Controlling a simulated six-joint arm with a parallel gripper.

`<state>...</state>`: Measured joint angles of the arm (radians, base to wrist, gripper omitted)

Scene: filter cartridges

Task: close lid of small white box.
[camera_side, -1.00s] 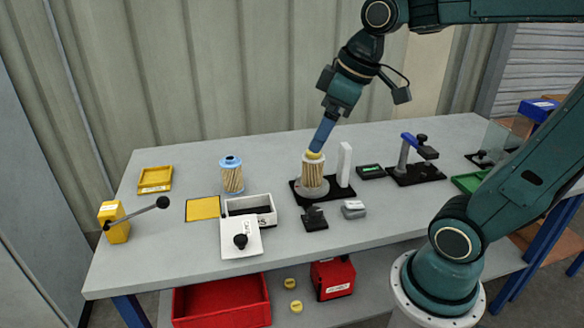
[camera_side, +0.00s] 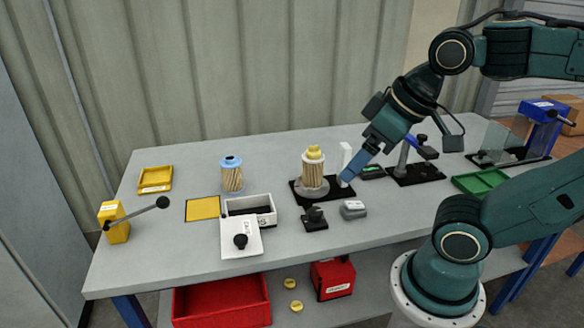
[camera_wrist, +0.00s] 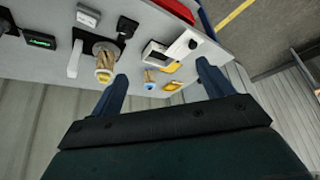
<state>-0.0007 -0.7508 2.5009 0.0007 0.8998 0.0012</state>
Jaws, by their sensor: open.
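The small white box (camera_side: 233,204) stands on the table left of centre in the side view, open at the top with a dark inside. Its white lid (camera_side: 240,243) with a black knob lies folded down at the box's front side. In the wrist view the box (camera_wrist: 155,46) and its lid (camera_wrist: 184,46) show between the fingers, some way off. My gripper (camera_side: 345,178) is at the right of the filter stand in the side view, above the table and well away from the box. In the wrist view its two fingers (camera_wrist: 160,78) are apart with nothing between them.
A filter cartridge with a yellow cap (camera_side: 313,170) stands on a round base beside a white post (camera_side: 345,157). A blue-capped cartridge (camera_side: 231,176) stands behind the box. A yellow lever block (camera_side: 115,222) is at left.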

